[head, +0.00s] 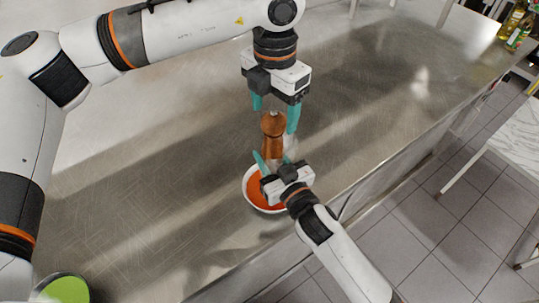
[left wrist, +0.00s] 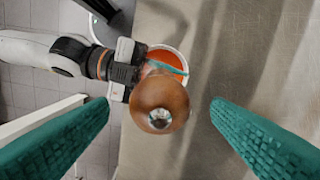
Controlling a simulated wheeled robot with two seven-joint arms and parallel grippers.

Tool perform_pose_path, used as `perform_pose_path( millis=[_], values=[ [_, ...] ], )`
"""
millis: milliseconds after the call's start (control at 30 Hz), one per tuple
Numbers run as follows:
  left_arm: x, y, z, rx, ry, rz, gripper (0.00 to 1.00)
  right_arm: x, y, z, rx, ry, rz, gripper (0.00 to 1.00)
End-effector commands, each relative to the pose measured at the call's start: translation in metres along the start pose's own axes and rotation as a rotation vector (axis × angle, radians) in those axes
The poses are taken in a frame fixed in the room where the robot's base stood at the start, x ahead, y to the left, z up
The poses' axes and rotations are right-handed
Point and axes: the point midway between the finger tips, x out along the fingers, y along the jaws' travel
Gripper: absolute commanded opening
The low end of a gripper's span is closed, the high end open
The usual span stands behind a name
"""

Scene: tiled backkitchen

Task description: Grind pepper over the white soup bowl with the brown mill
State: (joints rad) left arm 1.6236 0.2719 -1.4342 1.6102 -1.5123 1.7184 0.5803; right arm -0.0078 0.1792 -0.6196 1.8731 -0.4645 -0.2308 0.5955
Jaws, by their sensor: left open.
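The brown pepper mill (head: 273,126) is upright, its lower body between the fingers of my right gripper (head: 273,161), which appears shut on it. The white bowl (head: 247,192) with orange soup sits on the steel counter, below and beside the right gripper, which hides part of it. My left gripper (head: 275,113) points down over the mill's top, open, its teal fingers to either side of the head. In the left wrist view the mill's round head with silver knob (left wrist: 160,117) lies between the open fingers; the bowl (left wrist: 168,57) shows beyond it.
The steel counter (head: 150,190) is mostly bare around the bowl. Its front edge runs diagonally, with tiled floor (head: 430,220) beyond. A green round object (head: 65,287) is at the bottom left. Bottles (head: 513,20) stand at the far top right, above a marble-topped table (head: 520,135).

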Motion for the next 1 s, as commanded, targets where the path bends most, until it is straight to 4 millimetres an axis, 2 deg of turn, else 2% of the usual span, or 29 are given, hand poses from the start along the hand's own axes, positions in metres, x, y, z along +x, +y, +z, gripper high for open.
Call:
perform_pose_path(
  millis=[700, 1000],
  values=[
    [0.035, 0.0, 0.0, 0.0, -0.001, 0.0, 0.73, 0.0, 0.0, 0.001, 0.0, -0.003, 0.0, 0.01],
    [0.038, 0.0, 0.0, 0.0, 0.0, 0.0, 0.73, 0.0, 0.0, 0.001, 0.0, -0.002, 0.0, 0.01]
  ],
)
